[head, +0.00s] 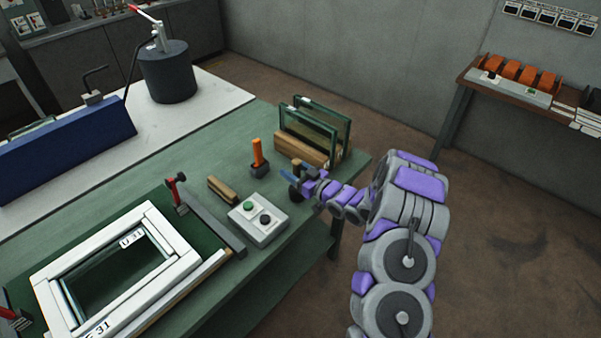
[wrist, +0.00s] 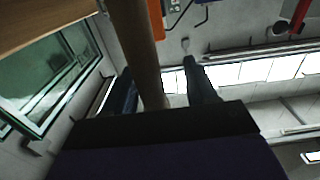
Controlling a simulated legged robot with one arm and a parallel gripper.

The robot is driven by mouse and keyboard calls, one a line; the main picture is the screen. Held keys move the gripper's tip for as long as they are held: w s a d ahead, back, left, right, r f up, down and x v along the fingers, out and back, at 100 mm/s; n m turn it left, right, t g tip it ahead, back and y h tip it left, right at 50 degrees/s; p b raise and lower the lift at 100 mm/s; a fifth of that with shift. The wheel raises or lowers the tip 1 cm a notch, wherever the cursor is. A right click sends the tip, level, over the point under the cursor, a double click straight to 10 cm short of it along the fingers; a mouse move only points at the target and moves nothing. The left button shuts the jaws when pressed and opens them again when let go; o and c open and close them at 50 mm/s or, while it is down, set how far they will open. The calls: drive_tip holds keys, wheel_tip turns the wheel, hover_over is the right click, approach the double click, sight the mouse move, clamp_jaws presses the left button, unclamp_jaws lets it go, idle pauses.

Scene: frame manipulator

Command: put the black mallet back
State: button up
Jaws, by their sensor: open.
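A mallet with a dark head (head: 294,191) stands at the right part of the green table, just left of my gripper (head: 306,180). Its light wooden handle (wrist: 134,45) rises in the wrist view, between my two open fingers (wrist: 160,88) as seen there. I cannot tell whether either finger touches it. My arm and fingers hide part of this mallet in the head view. A second mallet with an orange handle (head: 257,153) and a dark grey head stands to the left of it; its handle also shows in the wrist view (wrist: 156,18).
Glass panes (head: 318,125) stand in a wooden rack (head: 300,149) close behind my gripper. A button box (head: 258,220), a wooden block (head: 222,189) and a white frame (head: 175,240) lie to the left. The table's right edge is near my arm.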

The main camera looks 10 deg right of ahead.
drive_tip(key=shift+w+d+p+v, duration=0.3)
drive_tip(key=shift+p+v, duration=0.6)
drive_tip(key=shift+v, duration=5.4)
drive_tip(key=w+d+r+g+h, duration=0.2)
drive_tip(key=d+r+g+h, duration=0.15)
drive_tip(key=h, duration=0.35)
drive_tip(key=s+d+r+m+g+h, duration=0.25)
drive_tip(key=s+r+g+h, duration=0.35)
drive_tip(key=s, duration=0.5)
drive_tip(key=s+a+r+m+g+y, duration=0.1)
drive_tip(key=s+a+r+g, duration=0.1)
drive_tip(key=s, duration=0.9)
drive_tip(key=s+a+r+m+g, duration=0.2)
drive_tip(key=s+a+r, duration=0.2)
drive_tip(key=s, duration=0.7)
drive_tip(key=s+a+r+m+g+y, duration=0.1)
drive_tip(key=s+a+r+g, duration=0.2)
drive_tip(key=s+a, duration=0.4)
drive_tip(key=s, duration=0.5)
drive_tip(key=shift+y, duration=0.3)
drive_tip(key=shift+r+m, duration=0.1)
drive_tip(key=shift+m, duration=0.15)
